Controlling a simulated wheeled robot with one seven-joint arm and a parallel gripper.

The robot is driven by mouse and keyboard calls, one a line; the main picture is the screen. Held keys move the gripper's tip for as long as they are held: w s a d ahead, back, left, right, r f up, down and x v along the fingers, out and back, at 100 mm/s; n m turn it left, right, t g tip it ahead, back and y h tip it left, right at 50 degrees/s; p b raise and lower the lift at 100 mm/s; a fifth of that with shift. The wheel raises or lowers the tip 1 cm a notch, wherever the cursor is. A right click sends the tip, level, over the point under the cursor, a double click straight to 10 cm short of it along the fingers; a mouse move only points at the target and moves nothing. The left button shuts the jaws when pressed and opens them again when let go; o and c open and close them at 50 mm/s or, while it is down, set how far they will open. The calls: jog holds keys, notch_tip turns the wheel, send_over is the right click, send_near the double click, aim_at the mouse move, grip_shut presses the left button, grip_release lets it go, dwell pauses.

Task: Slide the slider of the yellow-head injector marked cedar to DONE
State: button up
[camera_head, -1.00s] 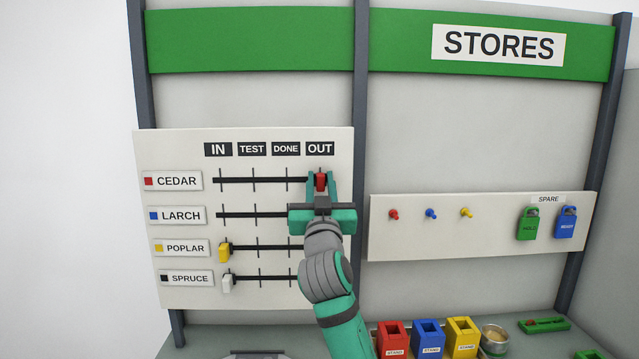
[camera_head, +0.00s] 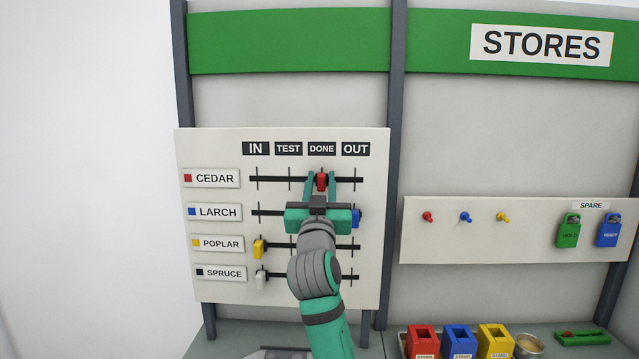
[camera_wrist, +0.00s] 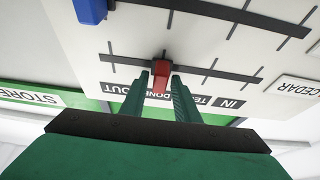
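The board's CEDAR row has a red label square and a red slider (camera_head: 321,182) on its dark rail. The slider stands at the tick under the DONE label (camera_head: 321,149); no yellow shows on this row. My gripper (camera_head: 321,180) has one finger on each side of the red slider, with narrow gaps beside it, and looks open. The wrist view shows the red slider (camera_wrist: 162,77) between the fingertips (camera_wrist: 162,82), at a rail tick.
The blue LARCH slider (camera_head: 356,217) is at OUT, just right of my gripper. The yellow POPLAR slider (camera_head: 259,249) and white SPRUCE slider (camera_head: 261,279) are at IN. Pegs and two spare tags (camera_head: 569,232) hang on the right panel; coloured bins (camera_head: 458,341) stand below.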

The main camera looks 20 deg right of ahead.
jog(key=shift+s, duration=0.1)
jog(key=v, duration=1)
jog(key=shift+s+a+f, duration=0.15)
jog(key=shift+s+f, duration=0.05)
jog(key=shift+s, duration=0.05)
dwell(0.3)
